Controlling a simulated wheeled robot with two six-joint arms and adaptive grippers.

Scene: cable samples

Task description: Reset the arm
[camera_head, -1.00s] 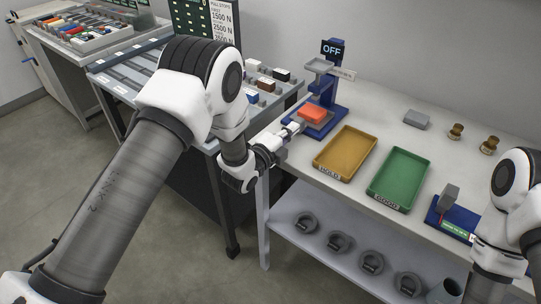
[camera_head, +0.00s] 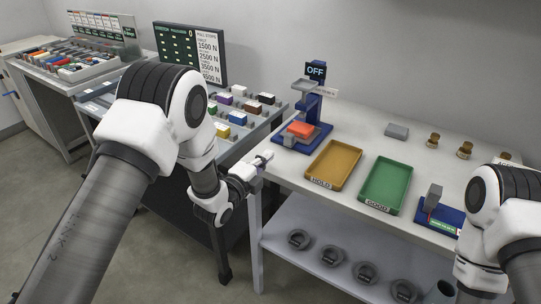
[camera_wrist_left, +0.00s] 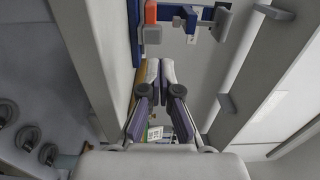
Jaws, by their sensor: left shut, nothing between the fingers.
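My left gripper (camera_head: 262,158) is shut and empty, near the left end of the white bench. Its two fingers also show close together in the left wrist view (camera_wrist_left: 161,68). It is apart from the blue press stand (camera_head: 318,106), which carries an orange-red block (camera_head: 301,129) and an "OFF" display. The orange block also shows at the top of the left wrist view (camera_wrist_left: 151,12). My right arm comes in at the right edge, and its gripper is out of frame.
A yellow HOLD tray (camera_head: 333,166) and a green GOOD tray (camera_head: 386,186) lie on the white bench (camera_head: 345,118). A grey block (camera_head: 397,131) and brass-coloured pieces (camera_head: 465,150) stand behind. Left is a rack of coloured samples (camera_head: 238,116). Round grey items sit on the lower shelf.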

